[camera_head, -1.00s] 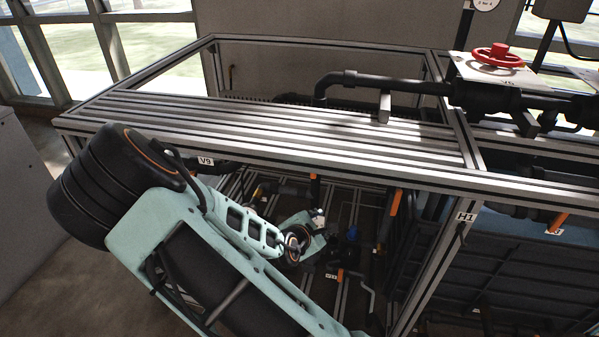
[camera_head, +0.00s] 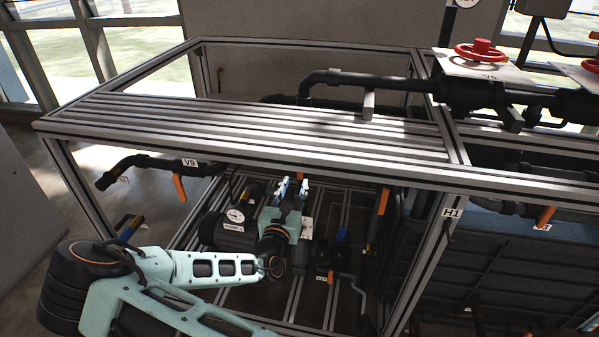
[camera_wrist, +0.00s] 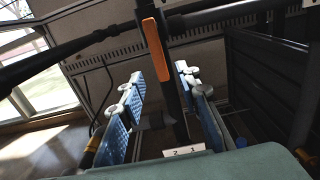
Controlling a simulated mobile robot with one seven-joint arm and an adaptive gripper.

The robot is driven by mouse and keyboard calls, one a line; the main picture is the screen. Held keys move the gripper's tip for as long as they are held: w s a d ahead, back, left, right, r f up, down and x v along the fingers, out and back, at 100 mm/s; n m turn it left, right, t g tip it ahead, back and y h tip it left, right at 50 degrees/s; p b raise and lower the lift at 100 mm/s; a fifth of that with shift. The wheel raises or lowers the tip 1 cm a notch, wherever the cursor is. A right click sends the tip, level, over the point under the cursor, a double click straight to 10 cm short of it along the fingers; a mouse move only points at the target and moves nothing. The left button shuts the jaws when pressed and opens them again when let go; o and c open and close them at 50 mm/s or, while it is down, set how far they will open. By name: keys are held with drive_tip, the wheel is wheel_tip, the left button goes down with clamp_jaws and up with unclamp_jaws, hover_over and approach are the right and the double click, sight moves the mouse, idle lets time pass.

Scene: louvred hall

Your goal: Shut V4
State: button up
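No label that I can read as V4 shows in either view. My gripper (camera_head: 291,188) is inside the frame under the slatted top, fingers pointing up and away. In the wrist view my gripper (camera_wrist: 160,95) is open, its two blue-padded fingers apart with nothing held. An orange lever (camera_wrist: 157,50) lies upright along a dark vertical pipe (camera_wrist: 172,80), beyond the fingertips and between them in the picture. A white tag (camera_wrist: 184,151) sits low in that view, partly cut off by my gripper body; I cannot read it surely.
The slatted metal top (camera_head: 270,120) spans above my arm, and a frame post (camera_head: 425,250) tagged H1 stands to the right. A pipe tagged V9 (camera_head: 189,162) has a hanging orange lever (camera_head: 180,188). Another orange lever (camera_head: 384,201) hangs right of my gripper. A red handwheel (camera_head: 481,50) is above.

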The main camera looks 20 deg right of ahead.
drive_tip(key=x, duration=0.6)
drive_tip(key=shift+b, duration=0.3)
drive_tip(key=shift+w+d, duration=0.1)
clamp_jaws()
